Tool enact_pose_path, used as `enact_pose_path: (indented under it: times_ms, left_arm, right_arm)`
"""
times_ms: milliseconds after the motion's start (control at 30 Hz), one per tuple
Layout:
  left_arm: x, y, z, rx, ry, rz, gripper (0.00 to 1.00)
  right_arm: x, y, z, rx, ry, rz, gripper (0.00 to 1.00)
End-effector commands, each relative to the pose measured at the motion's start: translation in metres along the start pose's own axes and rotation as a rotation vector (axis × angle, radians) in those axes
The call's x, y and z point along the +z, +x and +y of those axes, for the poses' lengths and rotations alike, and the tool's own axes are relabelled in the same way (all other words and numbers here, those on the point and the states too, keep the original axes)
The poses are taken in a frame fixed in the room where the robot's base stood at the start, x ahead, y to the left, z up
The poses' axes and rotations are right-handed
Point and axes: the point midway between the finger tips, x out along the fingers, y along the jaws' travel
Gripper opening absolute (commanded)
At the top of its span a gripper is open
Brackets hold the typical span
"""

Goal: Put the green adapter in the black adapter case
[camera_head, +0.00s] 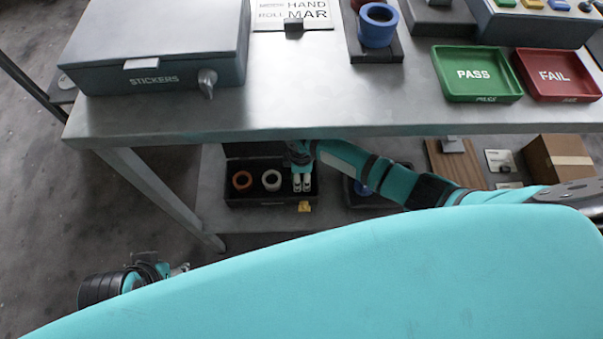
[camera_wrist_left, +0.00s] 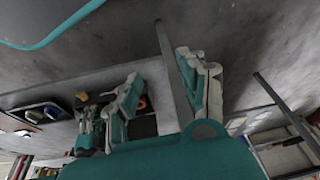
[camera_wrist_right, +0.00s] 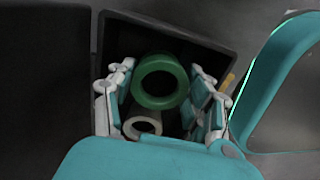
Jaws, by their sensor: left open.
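The black adapter case (camera_head: 283,199) stands open on the lower shelf, with an orange ring (camera_head: 242,181) and a white ring (camera_head: 271,180) in it. My right gripper (camera_head: 302,183) reaches down at the case's right part. In the right wrist view, the green adapter (camera_wrist_right: 139,87) lies between the right gripper's fingers (camera_wrist_right: 160,85), which touch both sides of it. The case wall (camera_wrist_right: 190,38) is behind it and the white ring (camera_wrist_right: 142,126) beside it; whether the adapter rests on the case floor is unclear. My left gripper (camera_head: 180,268) is open and empty, away from the shelf at lower left.
The tabletop (camera_head: 300,100) overhangs the lower shelf above my right arm. It carries a stickers box (camera_head: 160,50), a blue ring (camera_head: 378,25), a green PASS tray (camera_head: 478,95) and a red FAIL tray (camera_head: 560,95). A cardboard box (camera_head: 560,160) stands on the shelf at right.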

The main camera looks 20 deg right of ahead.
Motion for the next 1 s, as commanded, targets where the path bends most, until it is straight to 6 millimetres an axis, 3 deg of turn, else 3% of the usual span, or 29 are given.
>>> enact_pose_path:
  times_ms: [33, 133, 467, 567, 767, 800, 1000]
  left_arm:
    - [0.0, 0.0, 0.0, 0.0, 0.0, 0.0, 0.42]
    - [0.0, 0.0, 0.0, 0.0, 0.0, 0.0, 0.42]
    - [0.0, -0.001, 0.0, 0.0, 0.0, 0.0, 0.42]
    - [-0.001, -0.004, 0.0, 0.0, 0.0, 0.0, 0.42]
    - [-0.008, -0.02, -0.001, 0.001, 0.0, 0.002, 0.42]
    - [-0.008, -0.005, 0.0, 0.002, 0.0, -0.009, 0.42]
    - [-0.002, 0.042, 0.002, 0.006, 0.003, -0.035, 0.42]
  right_arm:
    - [0.0, 0.0, 0.0, 0.0, 0.0, 0.0, 0.6]
    - [0.0, 0.0, 0.0, 0.0, 0.0, 0.0, 0.73]
    - [0.0, -0.003, 0.0, 0.0, 0.0, 0.0, 0.73]
    - [0.0, -0.014, 0.001, 0.002, 0.0, 0.001, 0.73]
    - [0.0, -0.059, 0.001, 0.002, 0.0, 0.003, 0.73]
    - [0.0, -0.069, 0.001, 0.002, 0.0, 0.002, 0.73]
    - [0.0, -0.105, 0.001, 0.002, 0.0, 0.001, 0.73]
